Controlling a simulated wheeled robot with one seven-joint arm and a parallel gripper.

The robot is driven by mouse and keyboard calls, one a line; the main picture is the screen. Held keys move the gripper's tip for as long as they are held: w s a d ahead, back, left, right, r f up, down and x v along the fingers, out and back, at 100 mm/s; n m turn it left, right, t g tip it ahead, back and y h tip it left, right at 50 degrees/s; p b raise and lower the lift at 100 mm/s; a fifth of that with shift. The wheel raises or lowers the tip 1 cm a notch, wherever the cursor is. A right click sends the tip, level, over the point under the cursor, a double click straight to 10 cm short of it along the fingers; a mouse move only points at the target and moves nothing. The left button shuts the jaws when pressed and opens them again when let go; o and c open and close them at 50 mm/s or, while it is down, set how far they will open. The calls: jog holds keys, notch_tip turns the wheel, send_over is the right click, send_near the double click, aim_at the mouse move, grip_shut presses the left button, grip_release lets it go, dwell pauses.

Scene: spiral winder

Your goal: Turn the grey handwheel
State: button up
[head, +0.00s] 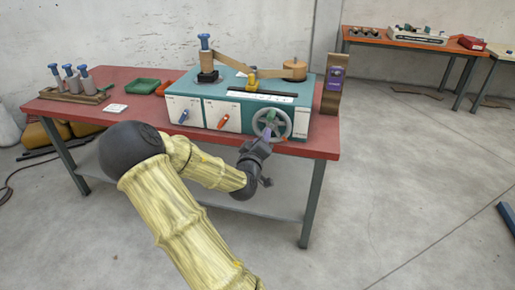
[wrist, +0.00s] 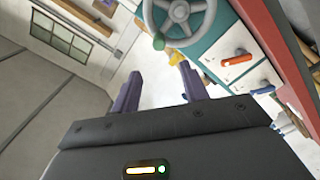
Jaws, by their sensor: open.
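The grey handwheel (head: 274,122) is on the right part of the front of a teal and white machine (head: 190,92). It has spokes and a small green knob. In the wrist view the handwheel (wrist: 180,10) is at the top, partly cut off, with its green knob (wrist: 158,41) at the lower left of the rim. My gripper (head: 267,131) is in front of the wheel's lower part in the head view. In the wrist view my gripper (wrist: 160,70) has its two purple fingers apart with nothing between them. The knob lies beyond the fingertips; contact is not visible.
The machine stands on a red table (head: 330,135). An orange-red lever (head: 223,121) and a blue lever (head: 184,116) are left of the wheel. A brown stand (head: 331,100) with a purple part is at the right. A green tray (head: 142,86) is at the left.

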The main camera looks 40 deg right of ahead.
jog(key=v, duration=0.4)
dwell(0.4)
